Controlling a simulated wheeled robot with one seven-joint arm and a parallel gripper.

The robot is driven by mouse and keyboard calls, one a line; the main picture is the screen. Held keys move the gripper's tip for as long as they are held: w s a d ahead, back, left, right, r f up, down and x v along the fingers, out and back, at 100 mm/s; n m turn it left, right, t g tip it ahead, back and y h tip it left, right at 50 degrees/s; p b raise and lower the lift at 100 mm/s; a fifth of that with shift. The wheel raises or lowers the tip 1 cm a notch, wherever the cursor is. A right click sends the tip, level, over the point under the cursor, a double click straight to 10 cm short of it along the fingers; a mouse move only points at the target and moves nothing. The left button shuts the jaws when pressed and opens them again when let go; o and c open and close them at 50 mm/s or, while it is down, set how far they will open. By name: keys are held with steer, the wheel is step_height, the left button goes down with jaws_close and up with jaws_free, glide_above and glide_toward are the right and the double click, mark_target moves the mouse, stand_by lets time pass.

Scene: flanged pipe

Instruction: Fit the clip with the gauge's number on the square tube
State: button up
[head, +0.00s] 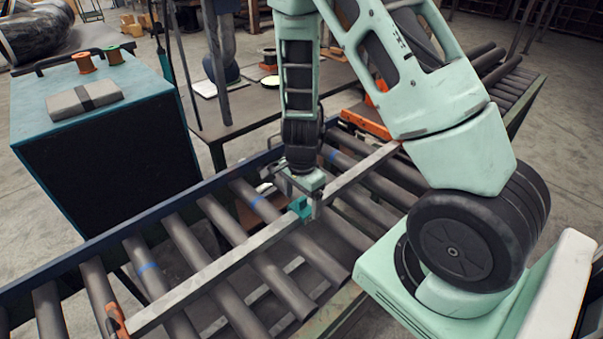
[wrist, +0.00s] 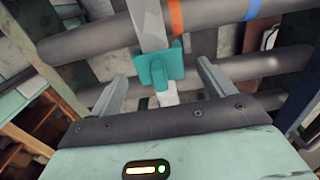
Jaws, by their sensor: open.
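The pale square tube (head: 225,258) lies slantwise above the dark rollers. A teal clip (head: 300,207) is at the tube, about midway along it. In the wrist view the clip (wrist: 158,67) lies across the tube (wrist: 148,25), which shows on both sides of it; I cannot tell whether it is fully seated. No number on the clip can be read. My gripper (head: 303,193) is right at the clip, with its jaws open. In the wrist view its fingers (wrist: 162,72) stand apart on either side of the clip, with gaps visible. I cannot make out a gauge.
Orange holders (head: 117,320) are at the tube's near end and by its far end. A teal-topped cabinet (head: 90,85) with spools and a grey block stands at the left. A dark table (head: 245,108) stands behind the roller conveyor (head: 75,258). My arm hides part of the right side.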

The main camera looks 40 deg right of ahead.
mark_target(301, 199)
step_height(301, 199, up, 16)
steer(key=p, duration=0.2)
steer(key=shift+r+p, duration=0.25)
steer(key=shift+p, duration=0.1)
